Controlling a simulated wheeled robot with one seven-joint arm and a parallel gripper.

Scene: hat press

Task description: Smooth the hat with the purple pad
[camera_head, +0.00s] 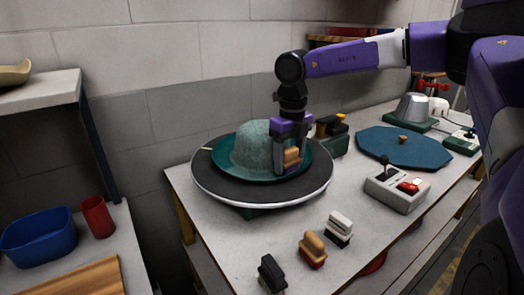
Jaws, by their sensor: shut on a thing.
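The hat (256,148) is a grey-green felt dome with a wide teal brim (225,165). It sits on a round dark turntable with a pale rim (226,199) on the workbench. My gripper (290,150) points down at the right side of the crown, above the brim. It is shut on a tan-handled pad (291,157). Purple shows around the held pad, but I cannot tell pad from gripper parts there. I cannot tell whether the pad touches the felt.
At the bench front stand a black pad (271,274), a tan-handled pad with a red base (312,250) and a white-topped pad (339,229). A control box (396,188) with a lever, a blue octagonal board (404,147) and a grey metal form (413,108) stand to the right.

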